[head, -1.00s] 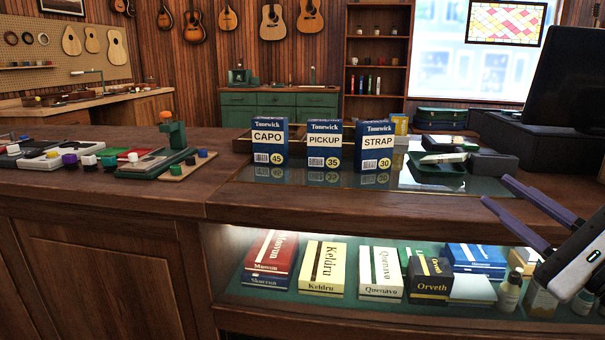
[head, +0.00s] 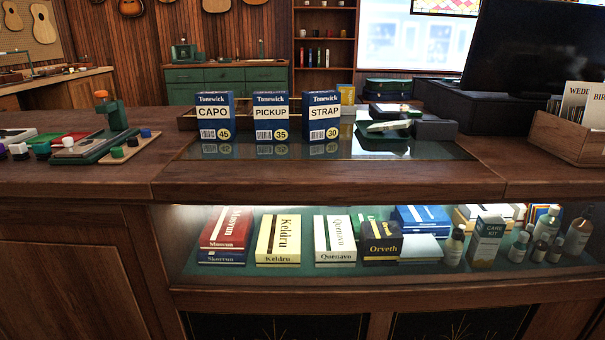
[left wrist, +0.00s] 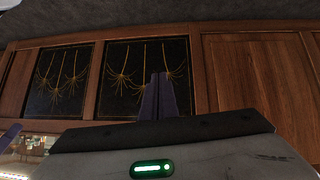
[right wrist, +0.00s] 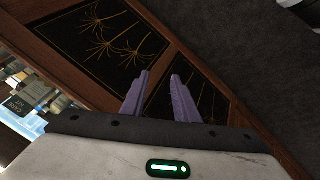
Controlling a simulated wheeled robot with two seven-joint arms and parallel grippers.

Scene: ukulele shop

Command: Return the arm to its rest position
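Neither arm shows in the head view. In the left wrist view, my left gripper (left wrist: 158,97) has its purple fingers together with nothing seen between them, in front of the counter's dark lower panels (left wrist: 70,78). In the right wrist view, my right gripper (right wrist: 158,98) has its two purple fingers apart and empty, in front of dark panels with gold line designs (right wrist: 105,45). The dark floor (right wrist: 235,60) shows to the right of them.
The wooden counter (head: 330,182) spans the head view. Capo (head: 214,130), pickup (head: 270,130) and strap (head: 324,130) boxes stand on it. A lit case below holds boxes and bottles. A wooden card bin (head: 568,138) stands at the right.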

